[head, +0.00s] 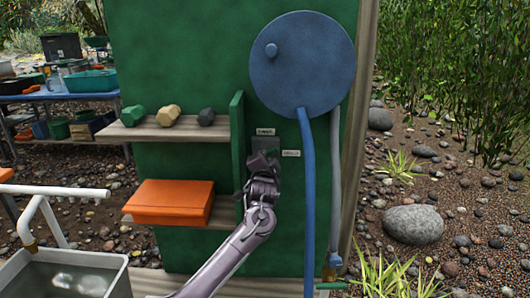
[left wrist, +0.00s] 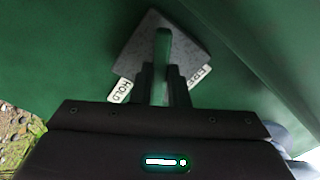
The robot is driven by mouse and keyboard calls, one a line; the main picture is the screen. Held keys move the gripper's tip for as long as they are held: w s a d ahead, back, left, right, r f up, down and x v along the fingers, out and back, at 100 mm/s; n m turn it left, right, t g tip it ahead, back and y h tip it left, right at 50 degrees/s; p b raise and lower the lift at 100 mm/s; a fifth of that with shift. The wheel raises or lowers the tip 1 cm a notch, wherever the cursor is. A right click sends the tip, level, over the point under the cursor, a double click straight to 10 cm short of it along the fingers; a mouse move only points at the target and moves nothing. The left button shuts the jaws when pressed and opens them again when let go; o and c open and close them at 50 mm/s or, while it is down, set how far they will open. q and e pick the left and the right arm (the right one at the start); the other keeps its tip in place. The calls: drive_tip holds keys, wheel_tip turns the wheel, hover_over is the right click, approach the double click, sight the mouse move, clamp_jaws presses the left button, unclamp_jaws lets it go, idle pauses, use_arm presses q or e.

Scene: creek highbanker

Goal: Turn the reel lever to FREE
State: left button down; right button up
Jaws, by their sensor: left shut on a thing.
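The reel lever (left wrist: 163,48) is a green bar on a grey plate (left wrist: 140,52) in the left wrist view. A HOLD label (left wrist: 121,90) is at the plate's lower left and a FREE label (left wrist: 199,76) at its lower right. The lever runs between the two labels. My left gripper (left wrist: 162,88) is shut on the lever, one dark finger on each side. In the head view my left gripper (head: 262,163) is at the green panel below the blue reel (head: 305,75) and hides the lever. Two small pale labels there are too small to read. My right gripper is not in view.
A green upright board (head: 237,130) stands just left of my gripper. Left of it, shelves hold several lumps and an orange box (head: 172,202). A blue hose (head: 309,200) hangs close on the right. A grey basin (head: 70,270) is at lower left.

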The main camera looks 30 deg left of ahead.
use_arm(q)
drive_tip(key=shift+f+n+p, duration=0.1)
drive_tip(key=shift+n+p, duration=2.05)
drive_tip(key=shift+n, duration=3.65)
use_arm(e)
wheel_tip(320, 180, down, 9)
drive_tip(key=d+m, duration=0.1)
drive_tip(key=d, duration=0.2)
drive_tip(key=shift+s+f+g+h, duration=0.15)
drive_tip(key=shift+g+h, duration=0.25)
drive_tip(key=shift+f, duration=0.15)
use_arm(q)
drive_tip(key=c, duration=1.4)
unclamp_jaws()
